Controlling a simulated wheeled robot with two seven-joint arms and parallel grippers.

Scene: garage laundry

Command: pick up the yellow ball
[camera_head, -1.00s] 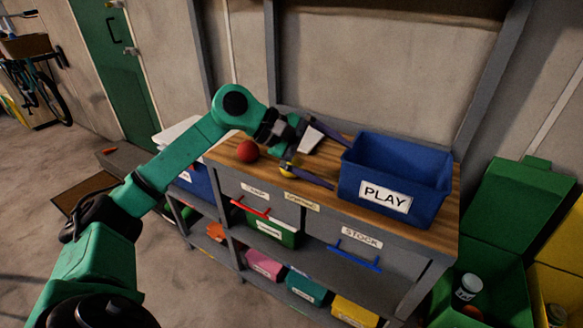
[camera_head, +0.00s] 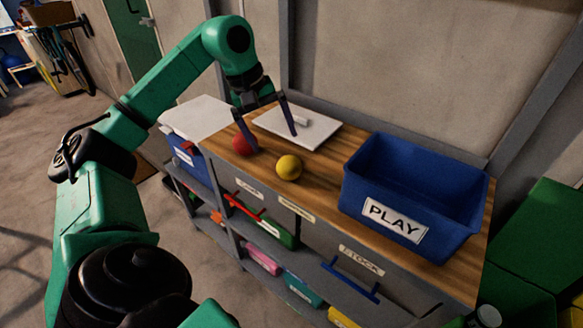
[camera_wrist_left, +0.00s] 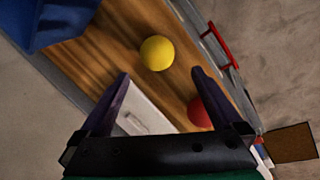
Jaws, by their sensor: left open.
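The yellow ball (camera_head: 289,167) rests on the wooden worktop, near its front edge. In the left wrist view the yellow ball (camera_wrist_left: 157,53) lies beyond the fingertips, roughly in line with the gap between them. My left gripper (camera_head: 273,143) is open and empty, to the left of the yellow ball and above the worktop. My right gripper is not in view.
A blue bin labelled PLAY (camera_head: 355,185) stands on the worktop (camera_head: 322,204) to the right. A white board (camera_head: 318,133) lies at the back of the worktop. Drawers with red and blue handles (camera_head: 350,283) are below the front edge. A wall closes off the back.

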